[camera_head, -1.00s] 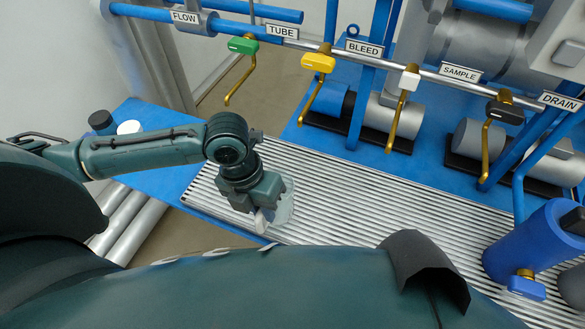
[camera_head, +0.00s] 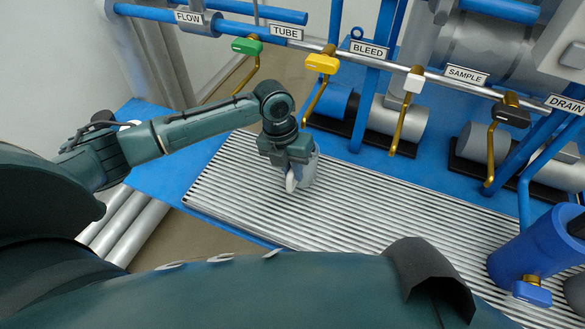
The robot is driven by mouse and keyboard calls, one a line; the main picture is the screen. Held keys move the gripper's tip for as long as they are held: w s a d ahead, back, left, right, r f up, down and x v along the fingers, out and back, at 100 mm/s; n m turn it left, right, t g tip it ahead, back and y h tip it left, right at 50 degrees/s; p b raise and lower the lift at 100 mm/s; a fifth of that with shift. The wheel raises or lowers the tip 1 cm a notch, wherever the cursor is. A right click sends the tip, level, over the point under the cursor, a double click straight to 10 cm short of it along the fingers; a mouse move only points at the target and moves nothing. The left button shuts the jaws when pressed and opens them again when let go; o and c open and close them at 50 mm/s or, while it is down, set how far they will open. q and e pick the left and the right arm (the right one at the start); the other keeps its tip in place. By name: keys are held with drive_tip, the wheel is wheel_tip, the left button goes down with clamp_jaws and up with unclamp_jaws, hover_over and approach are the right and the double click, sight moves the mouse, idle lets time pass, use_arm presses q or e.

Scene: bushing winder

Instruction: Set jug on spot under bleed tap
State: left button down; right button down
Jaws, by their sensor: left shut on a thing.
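The pale, see-through jug (camera_head: 311,172) is largely hidden behind my left gripper (camera_head: 290,168). My left gripper is shut on the jug, near its light handle (camera_head: 291,181). The jug looks upright, over the ribbed metal grating (camera_head: 370,220); I cannot tell if it touches it. The BLEED label (camera_head: 369,50) hangs on the pipe between a yellow-handled tap (camera_head: 322,63) and a white-handled tap (camera_head: 414,82). The jug is below and a little left of the yellow tap's spout (camera_head: 314,104). No marked spot is distinguishable on the grating. My right gripper is out of view.
A green-handled tap (camera_head: 247,46) is at left and a black-handled tap (camera_head: 510,113) at right, with spouts hanging down. A blue cylinder (camera_head: 535,250) stands at the right end of the grating. The grating right of the jug is clear.

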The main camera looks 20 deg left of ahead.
use_arm(q)
drive_tip(key=c, duration=1.4)
unclamp_jaws()
drive_tip(key=shift+f, duration=0.1)
drive_tip(key=shift+c, duration=0.2)
drive_tip(key=p+v, duration=0.1)
drive_tip(key=v, duration=1.1)
drive_tip(key=s+d+f+n+t+h, duration=0.3)
drive_tip(key=d+f+n, duration=0.2)
drive_tip(key=d+n, duration=0.25)
drive_tip(key=s+d+f+n+t+h, duration=0.2)
drive_tip(key=s+d+f+n, duration=0.3)
drive_tip(key=n, duration=0.4)
drive_tip(key=s+a+n+t+y, duration=0.2)
drive_tip(key=s+a+n+t, duration=0.3)
drive_tip(key=n, duration=1.2)
drive_tip(key=shift+s+a+f+n+t+y, duration=0.3)
drive_tip(key=shift+s+f+n+t, duration=0.1)
drive_tip(key=shift+s+t, duration=0.5)
